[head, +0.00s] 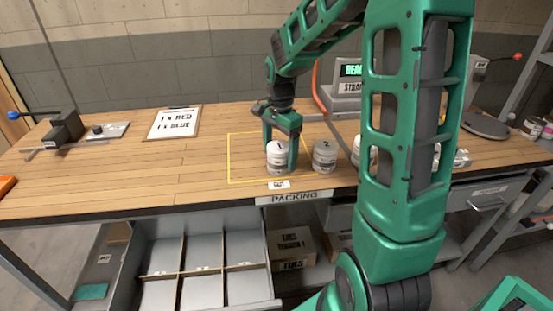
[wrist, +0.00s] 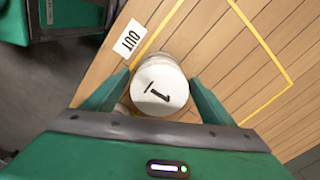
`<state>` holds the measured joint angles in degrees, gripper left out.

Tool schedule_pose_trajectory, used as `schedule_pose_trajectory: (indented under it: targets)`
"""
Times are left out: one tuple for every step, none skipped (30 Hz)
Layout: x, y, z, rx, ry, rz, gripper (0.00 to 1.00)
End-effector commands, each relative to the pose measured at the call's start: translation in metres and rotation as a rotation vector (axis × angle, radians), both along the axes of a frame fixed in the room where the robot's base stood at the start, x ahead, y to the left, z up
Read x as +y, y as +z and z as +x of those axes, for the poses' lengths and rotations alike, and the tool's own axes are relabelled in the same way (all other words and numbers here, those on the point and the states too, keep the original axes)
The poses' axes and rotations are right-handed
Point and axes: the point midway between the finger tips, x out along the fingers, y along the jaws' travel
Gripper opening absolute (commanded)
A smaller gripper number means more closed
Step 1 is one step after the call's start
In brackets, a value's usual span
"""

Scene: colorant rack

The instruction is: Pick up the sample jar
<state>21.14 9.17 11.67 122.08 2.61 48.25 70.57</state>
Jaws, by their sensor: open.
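A white-lidded jar marked 1 (head: 277,160) stands upright on the wooden bench, inside the yellow outline near its front right corner. It also shows in the wrist view (wrist: 159,86), with its lid facing the camera. My gripper (head: 281,150) is open and points down over this jar, with one finger on either side of it. The wrist view shows the fingers (wrist: 160,90) flanking the jar; I cannot tell whether either finger touches it. A similar jar marked 2 (head: 325,157) stands just to the right. Which one is the sample jar is not labelled.
More jars stand further right, partly hidden behind my arm. An OUT card (head: 279,184) lies by the bench's front edge. A clipboard (head: 173,122) lies at the left back. A divided open drawer (head: 200,268) sits below the PACKING label (head: 294,197). The bench's left middle is clear.

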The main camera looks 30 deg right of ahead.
Motion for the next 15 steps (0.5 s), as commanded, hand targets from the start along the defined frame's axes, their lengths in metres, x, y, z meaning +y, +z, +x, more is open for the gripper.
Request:
schedule_pose_trajectory:
  targets:
    - [0.0, -0.007, 0.0, 0.002, 0.0, 0.001, 0.78]
    - [0.0, -0.009, 0.0, 0.002, 0.0, 0.001, 0.78]
    - [0.0, -0.013, 0.0, 0.0, 0.0, 0.0, 0.78]
    - [0.0, -0.015, 0.0, 0.0, 0.0, 0.0, 0.78]
    - [0.0, -0.016, 0.0, 0.0, 0.0, 0.0, 0.78]
    - [0.0, -0.018, 0.0, 0.0, 0.0, 0.0, 0.78]
    - [0.0, -0.018, 0.0, 0.0, 0.0, 0.0, 0.78]
    - [0.0, -0.018, 0.0, 0.0, 0.0, 0.0, 0.78]
    - [0.0, -0.018, 0.0, 0.0, 0.0, 0.0, 0.78]
    - [0.0, -0.018, 0.0, 0.0, 0.0, 0.0, 0.78]
    - [0.0, -0.018, 0.0, -0.001, 0.0, 0.0, 0.78]
    - [0.0, -0.018, 0.0, -0.001, 0.0, 0.0, 0.78]
    - [0.0, -0.018, 0.0, -0.001, 0.0, 0.0, 0.75]
    - [0.0, -0.018, 0.0, -0.001, 0.0, 0.0, 0.68]
    - [0.0, -0.018, 0.0, -0.001, 0.0, 0.0, 0.58]
